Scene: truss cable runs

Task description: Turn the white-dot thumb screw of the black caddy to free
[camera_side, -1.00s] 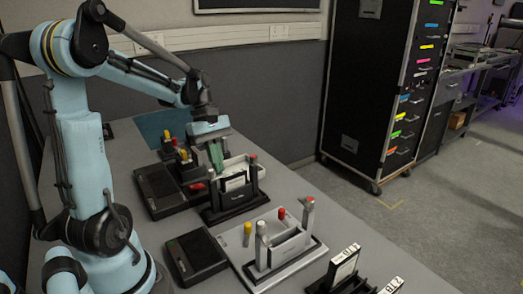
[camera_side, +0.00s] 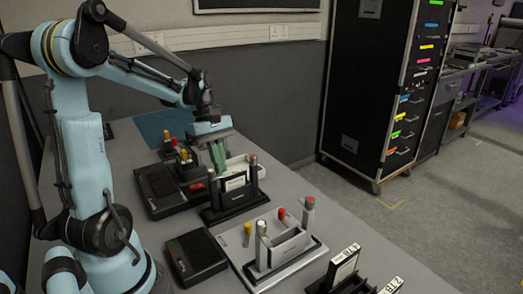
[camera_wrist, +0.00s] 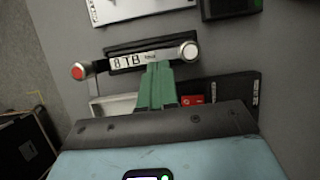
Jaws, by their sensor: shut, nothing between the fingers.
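The black caddy (camera_side: 228,207) stands upright mid-bench and holds a drive labelled 8TB (camera_wrist: 137,59). In the wrist view its white-dot thumb screw (camera_wrist: 188,51) is at the right end and a red thumb screw (camera_wrist: 79,71) at the left end. My gripper (camera_side: 219,168) is shut and empty, with green fingers, at the caddy in the side view. In the wrist view the fingertips (camera_wrist: 158,66) show in front of the drive, left of and apart from the white-dot screw. In the side view the white-dot screw's face cannot be made out.
A white tray (camera_side: 241,163) stands close behind the caddy. A white caddy (camera_side: 281,252) and a black box (camera_side: 194,255) stand nearer the side camera. Another black box (camera_side: 160,190) lies left, and a drive rack (camera_side: 345,270) stands at front right.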

